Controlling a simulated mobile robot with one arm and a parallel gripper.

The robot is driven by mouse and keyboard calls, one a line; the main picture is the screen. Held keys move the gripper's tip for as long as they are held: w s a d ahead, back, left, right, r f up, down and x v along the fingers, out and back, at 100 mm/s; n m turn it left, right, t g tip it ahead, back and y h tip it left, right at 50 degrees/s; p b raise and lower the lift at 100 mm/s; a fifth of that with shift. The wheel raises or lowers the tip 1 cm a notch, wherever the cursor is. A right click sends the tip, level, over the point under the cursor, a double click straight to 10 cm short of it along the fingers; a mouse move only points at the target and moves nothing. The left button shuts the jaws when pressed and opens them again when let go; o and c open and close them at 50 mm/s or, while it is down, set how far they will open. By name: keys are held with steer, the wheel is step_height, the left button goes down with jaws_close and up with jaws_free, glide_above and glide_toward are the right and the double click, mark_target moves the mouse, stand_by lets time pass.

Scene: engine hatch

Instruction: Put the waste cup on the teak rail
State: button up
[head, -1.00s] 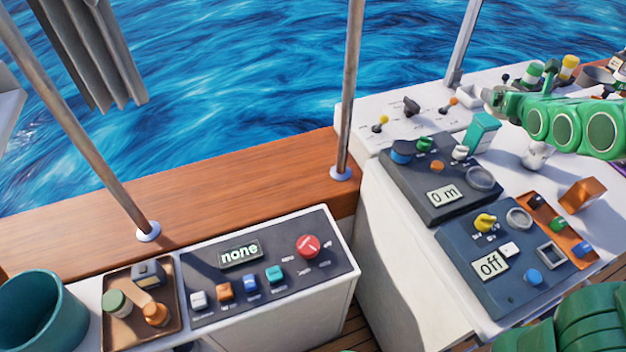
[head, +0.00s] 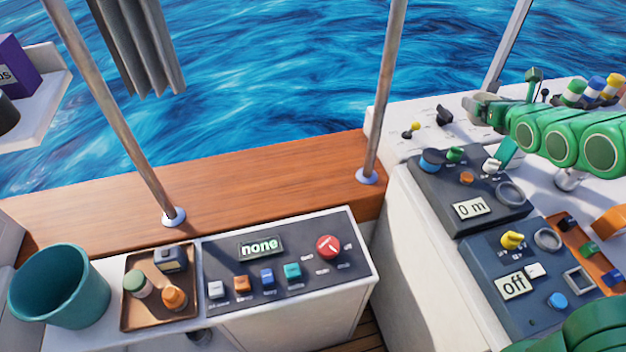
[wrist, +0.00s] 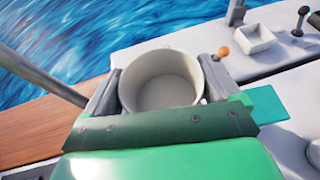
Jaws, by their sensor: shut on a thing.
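The waste cup (wrist: 160,92), a pale, round, open cup that looks empty, sits between the two grey fingers of my gripper (wrist: 158,78) in the wrist view. The gripper is shut on it. In the head view my gripper (head: 482,104) is at the upper right, above the white console; the cup is hard to make out there. The teak rail (head: 250,182) is a broad, bare orange-brown plank along the water, left of my gripper. Part of it also shows at the left of the wrist view (wrist: 60,125).
Metal posts (head: 382,95) rise from the rail at two places. A hanging grey cloth (head: 140,45) is above. A teal bin (head: 60,290), a brown tray (head: 190,315) and a switch panel (head: 310,230) stand before the rail. Dark control panels (head: 470,235) are at right.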

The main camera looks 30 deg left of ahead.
steer(key=s+a+f+n+g+y, duration=0.2)
steer(key=s+a+f+n+g, duration=0.25)
steer(key=s+a, duration=0.5)
steer(key=s+a+f+n+g+y, duration=0.25)
steer(key=s+a+f, duration=0.35)
steer(key=a, duration=0.7)
steer(key=s+a+f+n+g+y, duration=0.2)
steer(key=s+a+f+n+g, duration=0.2)
steer(key=s+a+f, duration=0.55)
steer(key=shift+h, duration=0.25)
steer(key=w+a+f, duration=0.1)
steer(key=w+a, duration=0.2)
steer(key=w+a+f, duration=0.2)
steer(key=w+a, duration=0.2)
steer(key=w+a+f, duration=0.1)
steer(key=w+a, duration=0.2)
steer(key=a, duration=0.1)
steer(key=shift+w+f, duration=0.25)
steer(key=shift+f, duration=0.1)
steer(key=shift+w+a+f, duration=0.4)
steer(key=shift+a+f, duration=0.05)
steer(key=shift+f, duration=1.8)
steer(key=shift+f, duration=0.1)
